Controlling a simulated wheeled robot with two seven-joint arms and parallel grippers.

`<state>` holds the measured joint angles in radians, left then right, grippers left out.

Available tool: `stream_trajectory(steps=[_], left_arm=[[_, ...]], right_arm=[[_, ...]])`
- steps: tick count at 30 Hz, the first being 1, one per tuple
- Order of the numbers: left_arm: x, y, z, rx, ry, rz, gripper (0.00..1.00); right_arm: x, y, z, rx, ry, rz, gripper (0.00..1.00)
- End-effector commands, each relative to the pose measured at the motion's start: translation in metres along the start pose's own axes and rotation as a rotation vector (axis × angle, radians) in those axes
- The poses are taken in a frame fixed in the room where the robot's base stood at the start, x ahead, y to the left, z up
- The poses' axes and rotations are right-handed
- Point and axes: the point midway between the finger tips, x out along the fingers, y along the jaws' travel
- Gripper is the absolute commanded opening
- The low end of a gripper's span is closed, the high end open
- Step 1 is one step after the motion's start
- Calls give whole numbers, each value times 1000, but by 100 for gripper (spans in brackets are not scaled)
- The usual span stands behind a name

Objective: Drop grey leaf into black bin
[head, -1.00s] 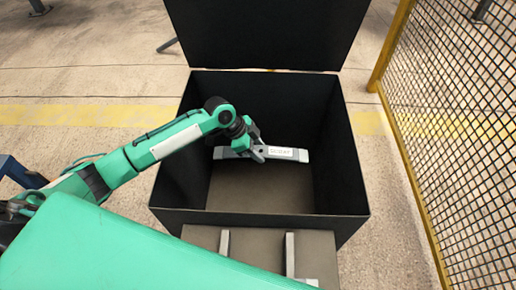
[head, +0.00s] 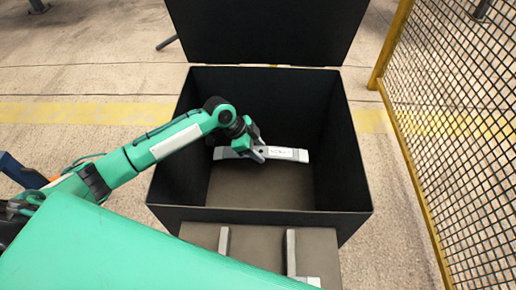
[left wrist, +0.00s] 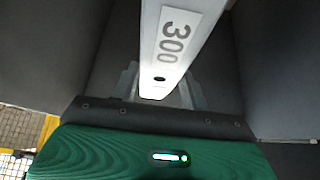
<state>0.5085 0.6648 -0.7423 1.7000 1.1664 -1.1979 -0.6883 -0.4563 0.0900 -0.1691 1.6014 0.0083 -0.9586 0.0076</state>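The grey leaf (head: 287,154) is a long, slightly bowed bar with a white label. It lies crosswise inside the open black bin (head: 343,160), below the rim and in front of the back wall. My left gripper (head: 258,153) reaches into the bin from the left and is shut on the leaf near its middle. In the left wrist view the leaf (left wrist: 168,60) runs up from the gripper and its label reads 300. The gap between leaf and bin floor is hard to judge. My right gripper is not in view.
The bin's black lid (head: 265,30) stands open behind it. A yellow-framed mesh fence (head: 450,130) runs along the right. A grey surface with two upright bars (head: 260,241) is in front of the bin.

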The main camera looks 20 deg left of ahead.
Motion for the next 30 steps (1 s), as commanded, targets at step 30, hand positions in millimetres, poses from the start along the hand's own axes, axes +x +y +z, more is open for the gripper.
stream_trajectory(steps=[30], left_arm=[[-110,-1,0,1,-1,-3,69]], right_arm=[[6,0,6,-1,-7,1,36]])
